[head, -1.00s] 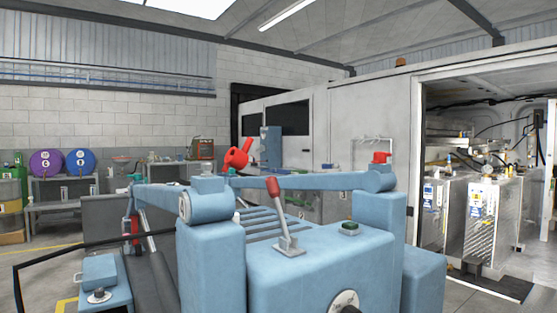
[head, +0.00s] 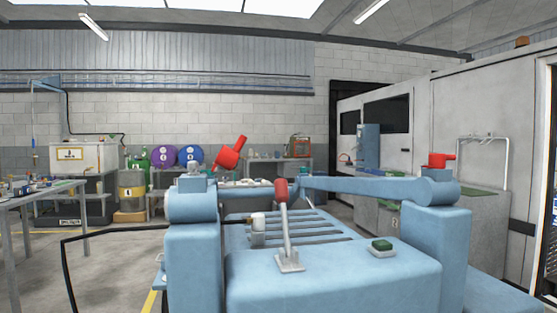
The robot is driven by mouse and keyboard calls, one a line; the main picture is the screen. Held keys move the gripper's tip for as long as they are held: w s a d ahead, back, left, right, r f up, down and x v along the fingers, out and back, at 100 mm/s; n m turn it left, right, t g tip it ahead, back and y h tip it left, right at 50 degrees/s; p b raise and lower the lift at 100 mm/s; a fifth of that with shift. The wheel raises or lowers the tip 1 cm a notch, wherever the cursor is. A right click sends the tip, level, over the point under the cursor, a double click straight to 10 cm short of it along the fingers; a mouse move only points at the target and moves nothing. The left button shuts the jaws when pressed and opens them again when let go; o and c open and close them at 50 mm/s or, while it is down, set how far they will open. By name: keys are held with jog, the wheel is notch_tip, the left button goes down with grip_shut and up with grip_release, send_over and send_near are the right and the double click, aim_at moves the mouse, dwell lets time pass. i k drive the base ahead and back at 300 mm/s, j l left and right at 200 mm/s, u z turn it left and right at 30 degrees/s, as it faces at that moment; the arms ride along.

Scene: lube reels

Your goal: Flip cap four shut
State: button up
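I cannot make out cap four in the head view. A purple round drum or reel (head: 163,156) and a blue one (head: 190,155) stand side by side at the far back left, each with a small pale mark too small to read. No flip cap can be told on them at this distance. My gripper is not in view.
A light-blue machine (head: 330,280) with a red-knobbed lever (head: 281,190) fills the near foreground. A table (head: 45,190) stands at the left edge. A yellow-grey drum (head: 132,188) stands at the back left. Open floor lies left of the machine.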

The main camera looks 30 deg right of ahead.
aim_at(227, 158)
jog(key=k+l, duration=0.1)
jog(key=l, duration=0.25)
jog(key=k+l, duration=0.1)
jog(key=l, duration=0.25)
jog(key=k+l, duration=0.1)
jog(key=l, duration=0.2)
jog(key=i+l+z, duration=0.1)
jog(key=l+z, duration=0.2)
jog(key=i+l+z, duration=0.1)
jog(key=l+z, duration=0.2)
